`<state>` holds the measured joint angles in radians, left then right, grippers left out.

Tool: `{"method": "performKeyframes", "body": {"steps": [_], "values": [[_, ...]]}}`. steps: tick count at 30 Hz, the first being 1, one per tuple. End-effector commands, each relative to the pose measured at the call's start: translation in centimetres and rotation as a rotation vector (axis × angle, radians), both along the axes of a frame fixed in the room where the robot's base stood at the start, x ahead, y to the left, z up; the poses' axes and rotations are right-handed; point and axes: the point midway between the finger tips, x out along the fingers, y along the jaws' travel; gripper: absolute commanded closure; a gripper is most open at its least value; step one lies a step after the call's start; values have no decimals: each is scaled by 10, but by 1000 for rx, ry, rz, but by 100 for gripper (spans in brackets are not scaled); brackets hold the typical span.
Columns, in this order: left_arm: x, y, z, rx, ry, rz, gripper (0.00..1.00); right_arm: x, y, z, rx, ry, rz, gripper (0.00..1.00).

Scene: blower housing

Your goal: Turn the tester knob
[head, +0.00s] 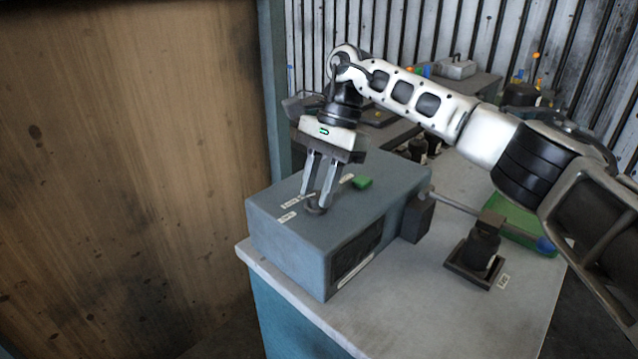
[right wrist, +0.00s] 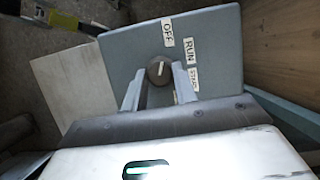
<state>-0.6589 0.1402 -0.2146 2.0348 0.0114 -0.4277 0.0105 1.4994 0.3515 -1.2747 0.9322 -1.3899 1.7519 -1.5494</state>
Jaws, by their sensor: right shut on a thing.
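The tester is a blue-grey box (head: 285,240) on the corner of a bench. Its dark round knob (head: 316,210) is on the top face. My right gripper (head: 317,202) points down with its two fingers around the knob, shut on it. In the right wrist view the knob (right wrist: 159,71) sits between the fingertips. Its pale mark is nearly upright and points roughly towards the OFF label (right wrist: 167,32). The RUN label (right wrist: 190,52) is to the right, with a third label (right wrist: 193,79) below it, hard to read. My left gripper is not in view.
A green button (head: 362,182) is on the box top behind the knob. A dark fixture (head: 477,255) and a green tray (head: 518,228) stand to the right on the bench (head: 405,300). A brown wooden panel (head: 125,160) rises close on the left.

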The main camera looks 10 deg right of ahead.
Motion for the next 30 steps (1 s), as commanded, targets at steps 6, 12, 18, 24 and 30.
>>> {"method": "performKeyframes", "body": {"steps": [6,12,18,24,30], "values": [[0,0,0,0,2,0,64,0,0,1,1,-1,1,66],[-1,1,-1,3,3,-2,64,0,0,0,1,-1,0,51],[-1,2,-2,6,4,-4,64,1,-1,3,-1,-1,-1,51],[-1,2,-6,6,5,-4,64,7,-9,28,1,-5,-3,51],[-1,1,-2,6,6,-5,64,17,-24,75,1,-3,-5,51]]}}
